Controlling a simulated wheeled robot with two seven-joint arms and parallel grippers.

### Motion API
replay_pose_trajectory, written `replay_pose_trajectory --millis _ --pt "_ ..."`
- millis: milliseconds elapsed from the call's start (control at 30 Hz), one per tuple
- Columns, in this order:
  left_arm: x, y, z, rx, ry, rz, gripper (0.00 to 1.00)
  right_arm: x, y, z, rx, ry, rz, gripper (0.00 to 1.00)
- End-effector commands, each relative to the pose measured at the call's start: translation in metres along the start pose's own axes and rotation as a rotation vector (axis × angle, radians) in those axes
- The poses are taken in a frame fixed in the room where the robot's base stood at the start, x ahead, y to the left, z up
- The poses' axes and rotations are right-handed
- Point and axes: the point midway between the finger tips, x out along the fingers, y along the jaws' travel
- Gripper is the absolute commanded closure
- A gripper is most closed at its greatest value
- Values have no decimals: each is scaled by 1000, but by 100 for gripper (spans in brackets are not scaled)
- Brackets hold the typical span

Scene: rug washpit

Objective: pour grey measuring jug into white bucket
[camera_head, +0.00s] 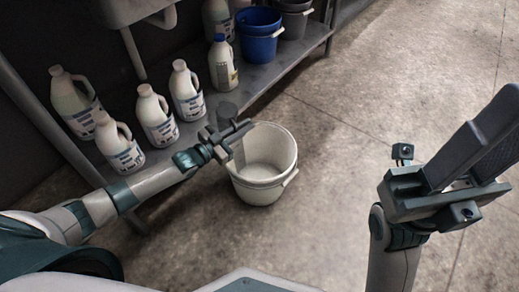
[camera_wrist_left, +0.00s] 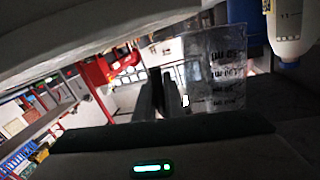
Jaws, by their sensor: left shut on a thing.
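The white bucket (camera_head: 262,190) stands upright on the concrete floor, its mouth open toward me. My left gripper (camera_head: 228,135) is over the bucket's left rim and is shut on the grey measuring jug. The jug (camera_wrist_left: 222,72) shows in the left wrist view as a see-through grey wall with upside-down ml marks, so it is tipped well over. In the head view the jug is mostly hidden by the gripper. Whether liquid is flowing cannot be told. My right gripper (camera_head: 476,140) is at the right, its fingers apart and empty, away from the bucket.
A low shelf (camera_head: 262,82) behind the bucket holds several white jugs with labels (camera_head: 157,117), a blue bucket (camera_head: 259,34) and a dark grey bucket (camera_head: 294,20). A pale basin (camera_head: 135,10) is at the top left. The floor right of the white bucket is clear.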

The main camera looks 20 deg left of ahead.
Motion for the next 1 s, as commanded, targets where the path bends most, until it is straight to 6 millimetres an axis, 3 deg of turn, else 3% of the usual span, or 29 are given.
replay_pose_trajectory --millis 233,1000 --pt "-2 -8 -12 -96 33 -1 100 1 2 -2 -4 4 5 69" --pt "-2 -8 -14 -110 36 -1 100 -2 3 -2 -10 -9 5 69"
